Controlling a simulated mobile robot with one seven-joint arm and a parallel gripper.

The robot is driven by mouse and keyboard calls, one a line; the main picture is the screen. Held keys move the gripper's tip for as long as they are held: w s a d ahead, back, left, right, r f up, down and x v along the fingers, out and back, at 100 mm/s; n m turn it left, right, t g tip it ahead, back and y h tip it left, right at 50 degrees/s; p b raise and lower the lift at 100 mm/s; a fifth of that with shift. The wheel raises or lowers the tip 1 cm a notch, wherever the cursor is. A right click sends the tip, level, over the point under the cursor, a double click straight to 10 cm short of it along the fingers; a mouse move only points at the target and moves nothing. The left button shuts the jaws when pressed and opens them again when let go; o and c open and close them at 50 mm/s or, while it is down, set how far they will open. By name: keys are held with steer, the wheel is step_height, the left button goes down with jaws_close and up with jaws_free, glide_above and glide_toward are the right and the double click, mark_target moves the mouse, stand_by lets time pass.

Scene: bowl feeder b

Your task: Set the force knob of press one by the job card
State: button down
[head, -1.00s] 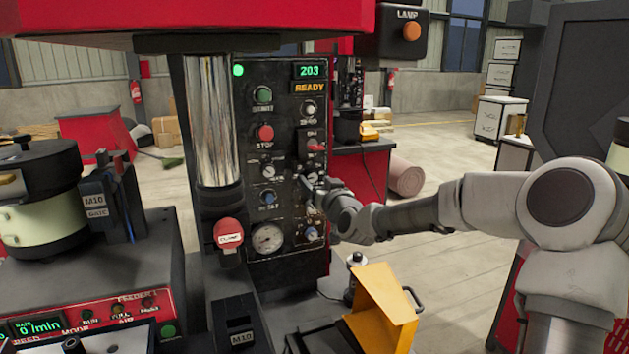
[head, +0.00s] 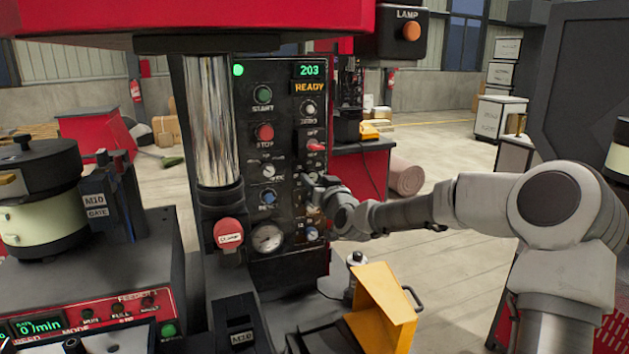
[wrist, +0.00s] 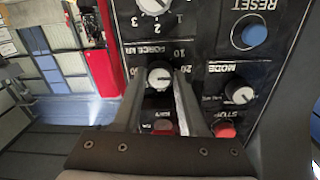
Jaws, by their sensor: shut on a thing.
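The control panel of the press (head: 282,215) stands in the middle of the head view, with a green 203 readout and READY lit. My gripper (head: 309,183) is at its right column, below the red-tipped switch (head: 316,146). In the upside-down wrist view, the force knob (wrist: 159,77) has a white face and dark body, under the FORCE kN lettering, with scale numbers 10 and 20 readable. My gripper (wrist: 160,88) is shut on this knob, a finger on each side. The knob's exact setting is too small to read. No job card is readable.
A numbered knob (wrist: 154,5), the MODE knob (wrist: 239,92) and the blue RESET button (wrist: 249,34) sit close by. A pressure gauge (head: 267,238) and red clamp button (head: 228,232) are lower left. A yellow guard (head: 384,305) stands below my arm.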

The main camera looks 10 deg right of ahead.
steer(key=shift+m+b, duration=0.3)
steer(key=m+b, duration=0.2)
steer(key=m, duration=0.1)
steer(key=shift+m, duration=0.4)
steer(key=shift+m+b, duration=1)
steer(key=shift+m, duration=1.1)
steer(key=shift+c, duration=2.2)
jaws_free()
